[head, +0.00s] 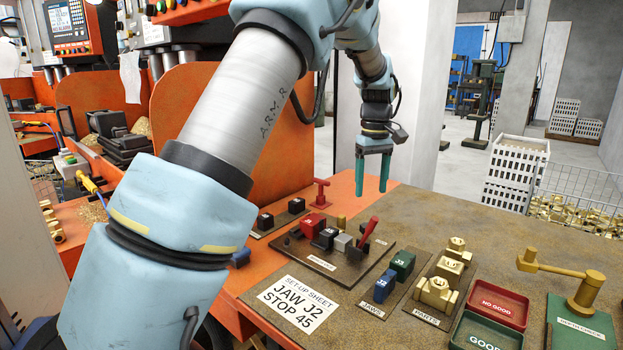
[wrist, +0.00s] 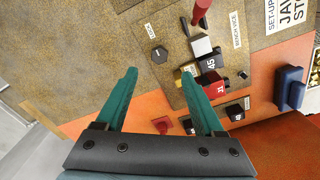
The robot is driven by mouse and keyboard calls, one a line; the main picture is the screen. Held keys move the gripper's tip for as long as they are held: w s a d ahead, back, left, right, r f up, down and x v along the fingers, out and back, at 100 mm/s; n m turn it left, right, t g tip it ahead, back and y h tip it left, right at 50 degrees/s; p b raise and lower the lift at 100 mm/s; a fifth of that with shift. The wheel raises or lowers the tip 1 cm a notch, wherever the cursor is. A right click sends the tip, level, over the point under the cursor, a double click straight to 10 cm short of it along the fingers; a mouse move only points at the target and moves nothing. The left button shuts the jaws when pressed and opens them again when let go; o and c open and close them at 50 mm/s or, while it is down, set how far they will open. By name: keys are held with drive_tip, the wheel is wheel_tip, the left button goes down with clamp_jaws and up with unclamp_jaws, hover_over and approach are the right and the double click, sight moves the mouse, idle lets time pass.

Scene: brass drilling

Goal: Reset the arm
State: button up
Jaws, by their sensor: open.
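My gripper (head: 372,188) hangs from my arm over the far edge of the workbench, its two teal fingers pointing down, open with nothing between them. In the wrist view, the fingers (wrist: 160,76) stand apart above the bench. The bench vice with its red handle (head: 369,232) is on a dark plate nearer the front; the handle also shows in the wrist view (wrist: 201,10). A red block (head: 311,226), a black block (head: 326,238) and a grey block (head: 343,242) sit at the vice. My gripper touches none of them. My large upper links cover the left middle of the head view.
A blue jaw J2 (head: 385,287), a green jaw J3 (head: 402,264) and brass parts (head: 436,293) lie to the front right. The far right bench top is bare.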

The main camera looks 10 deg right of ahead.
drive_tip(key=s+a+f+m, duration=0.1)
drive_tip(key=s+a+f, duration=0.1)
drive_tip(key=a, duration=1.9)
drive_tip(key=s+a+f+m+t, duration=0.1)
drive_tip(key=s+a+f+m, duration=0.1)
drive_tip(key=s+a, duration=1.1)
drive_tip(key=shift+a+f+t, duration=0.3)
drive_tip(key=shift+a+f, duration=0.3)
drive_tip(key=shift+f, duration=0.3)
